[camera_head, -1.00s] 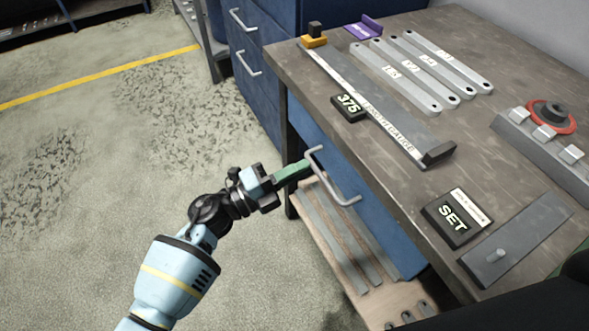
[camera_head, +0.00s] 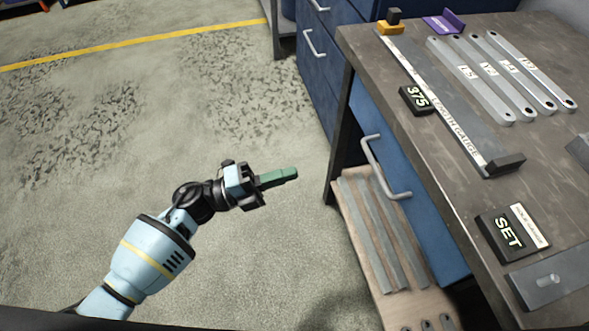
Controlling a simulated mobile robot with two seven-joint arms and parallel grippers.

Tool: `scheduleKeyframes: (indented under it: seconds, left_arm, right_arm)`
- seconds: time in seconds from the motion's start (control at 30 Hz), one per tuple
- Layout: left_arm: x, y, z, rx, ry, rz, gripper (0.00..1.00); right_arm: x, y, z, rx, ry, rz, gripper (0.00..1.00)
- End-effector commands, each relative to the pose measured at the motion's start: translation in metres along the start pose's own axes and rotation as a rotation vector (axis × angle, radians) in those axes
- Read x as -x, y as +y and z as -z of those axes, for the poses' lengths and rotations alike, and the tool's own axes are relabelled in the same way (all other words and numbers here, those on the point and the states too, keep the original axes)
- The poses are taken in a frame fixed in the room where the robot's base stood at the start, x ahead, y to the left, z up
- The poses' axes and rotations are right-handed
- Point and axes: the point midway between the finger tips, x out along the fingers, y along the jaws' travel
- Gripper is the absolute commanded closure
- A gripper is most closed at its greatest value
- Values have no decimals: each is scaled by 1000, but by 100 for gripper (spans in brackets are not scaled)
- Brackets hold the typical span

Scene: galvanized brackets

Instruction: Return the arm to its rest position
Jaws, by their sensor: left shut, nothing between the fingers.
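My left gripper (camera_head: 284,176), with green fingers, is shut and empty. It hangs over the open floor, to the left of the workbench and apart from it. The silver handle (camera_head: 384,168) of the blue drawer (camera_head: 420,209) is to its right, with a clear gap between them. The drawer looks closed under the bench top. My right gripper is not in view.
The workbench (camera_head: 452,142) carries a length gauge (camera_head: 440,110), several galvanized brackets (camera_head: 487,79), a 375 display (camera_head: 417,99) and a SET box (camera_head: 508,233). A lower shelf (camera_head: 363,240) holds metal strips. Blue cabinets (camera_head: 322,62) stand behind. The floor (camera_head: 200,130) at left is clear.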

Motion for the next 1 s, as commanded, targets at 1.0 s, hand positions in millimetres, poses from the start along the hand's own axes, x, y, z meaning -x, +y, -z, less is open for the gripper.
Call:
scheduleKeyframes:
  seconds: [1.0]
  left_arm:
    - [132, 102, 91, 878, -860, 164, 100]
  right_arm:
    - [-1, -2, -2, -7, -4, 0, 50]
